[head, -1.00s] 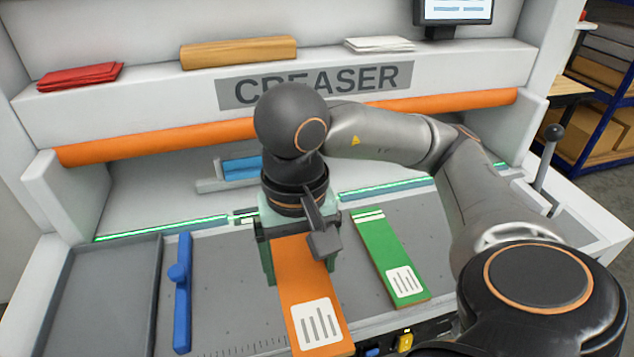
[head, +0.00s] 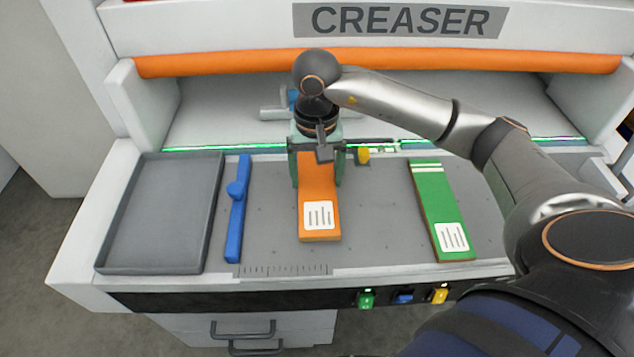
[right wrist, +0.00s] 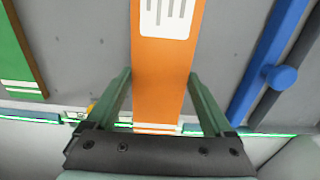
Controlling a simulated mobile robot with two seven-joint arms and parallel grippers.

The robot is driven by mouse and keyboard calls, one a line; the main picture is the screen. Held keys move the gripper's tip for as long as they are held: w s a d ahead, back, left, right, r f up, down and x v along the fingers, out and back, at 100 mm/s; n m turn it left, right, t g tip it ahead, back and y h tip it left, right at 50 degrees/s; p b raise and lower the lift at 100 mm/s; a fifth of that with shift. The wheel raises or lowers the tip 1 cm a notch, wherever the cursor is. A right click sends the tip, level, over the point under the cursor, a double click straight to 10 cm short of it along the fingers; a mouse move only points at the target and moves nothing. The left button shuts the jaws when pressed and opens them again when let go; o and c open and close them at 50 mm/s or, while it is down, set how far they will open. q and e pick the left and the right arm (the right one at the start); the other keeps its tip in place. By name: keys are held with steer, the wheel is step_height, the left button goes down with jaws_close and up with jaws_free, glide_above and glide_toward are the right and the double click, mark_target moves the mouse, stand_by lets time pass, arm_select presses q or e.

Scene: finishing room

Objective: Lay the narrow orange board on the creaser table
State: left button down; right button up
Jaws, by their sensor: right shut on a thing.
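The narrow orange board (head: 318,178) has a white label with dark bars at its near end. My right gripper (head: 318,184) is shut on its far part, one green finger along each long side. In the right wrist view the board (right wrist: 165,65) runs between the fingers of the gripper (right wrist: 160,74). The board is over the grey creaser table (head: 385,220), roughly level; I cannot tell whether its underside touches. Its far end is partly hidden by the gripper. My left gripper is not in view.
A green board (head: 436,205) lies to the right, with bare table between. A blue guide bar (head: 237,215) and a grey tray (head: 152,262) are at left. A yellow knob (head: 364,155) is just right of the gripper. The orange roller (head: 450,66) spans the back.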

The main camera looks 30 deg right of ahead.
mark_target(317, 182)
steer(key=shift+f, duration=1.45)
steer(key=shift+f, duration=0.2)
steer(key=o, duration=1.1)
steer(key=shift+s, duration=0.1)
steer(key=shift+r, duration=0.1)
step_height(317, 182, up, 12)
steer(key=shift+r, duration=0.15)
